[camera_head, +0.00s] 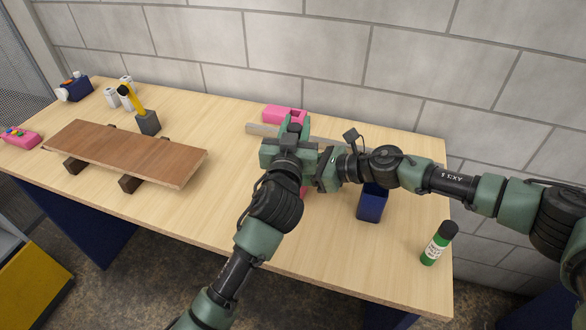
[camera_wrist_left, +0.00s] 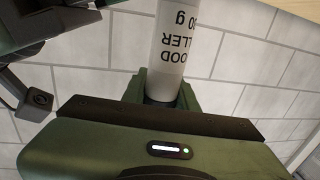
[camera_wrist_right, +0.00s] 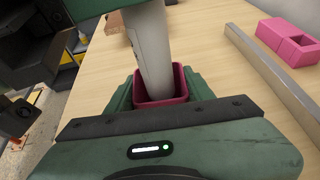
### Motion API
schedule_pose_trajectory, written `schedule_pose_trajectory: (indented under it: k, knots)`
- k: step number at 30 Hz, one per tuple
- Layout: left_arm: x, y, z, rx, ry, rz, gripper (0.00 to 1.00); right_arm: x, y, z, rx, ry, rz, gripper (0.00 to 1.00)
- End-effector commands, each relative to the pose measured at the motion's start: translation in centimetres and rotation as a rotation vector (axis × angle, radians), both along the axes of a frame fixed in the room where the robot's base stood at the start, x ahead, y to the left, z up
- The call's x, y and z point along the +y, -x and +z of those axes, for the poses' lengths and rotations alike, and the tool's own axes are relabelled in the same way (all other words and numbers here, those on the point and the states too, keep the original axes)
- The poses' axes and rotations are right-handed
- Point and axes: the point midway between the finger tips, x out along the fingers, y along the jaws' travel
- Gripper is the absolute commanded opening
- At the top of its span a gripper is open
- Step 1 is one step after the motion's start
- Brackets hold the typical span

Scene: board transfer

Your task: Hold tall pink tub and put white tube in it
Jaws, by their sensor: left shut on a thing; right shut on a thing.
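The tall pink tub (camera_wrist_right: 161,103) is between the fingers of my right gripper (camera_wrist_right: 158,92), which is shut on it. A bit of pink (camera_head: 303,191) shows below the grippers in the head view. The white tube (camera_wrist_left: 176,35) has dark lettering and a dark end. My left gripper (camera_wrist_left: 163,92) is shut on it at that dark end. In the right wrist view the tube (camera_wrist_right: 150,50) slants down, its lower end within the tub's mouth; how deep it sits is hidden. In the head view my left gripper (camera_head: 288,150) is close above my right gripper (camera_head: 322,168) and the tube is hidden.
A low pink container (camera_head: 284,114) and a metal bar (camera_head: 262,131) lie behind the grippers. A blue bin (camera_head: 371,204) and a green bottle (camera_head: 438,243) stand to the right. A brown board (camera_head: 125,152) rests on supports at left, near a hammer (camera_head: 132,98). The front middle is clear.

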Motion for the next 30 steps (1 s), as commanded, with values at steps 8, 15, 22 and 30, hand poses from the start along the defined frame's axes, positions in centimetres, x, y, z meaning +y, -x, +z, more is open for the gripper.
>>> schedule_pose_trajectory:
  k: [8, 15, 22, 30]
  knots:
    - [0.0, 0.0, 0.0, 0.0, 0.0, 0.0, 0.54, 0.0, 0.0, 0.0, 0.0, 0.0, 0.0, 0.13]
    - [0.1, 0.5, -0.1, 0.002, 0.0, -0.001, 0.54, 0.0, 0.0, 0.0, 0.0, 0.0, 0.0, 0.13]
    - [0.7, 4.5, -0.2, 0.004, 0.002, -0.001, 0.54, 0.0, 0.0, 0.0, 0.0, 0.0, 0.0, 0.13]
    - [1.5, 9.8, -0.1, 0.003, 0.003, -0.001, 0.54, 0.0, 0.0, 0.0, 0.0, 0.0, 0.0, 0.13]
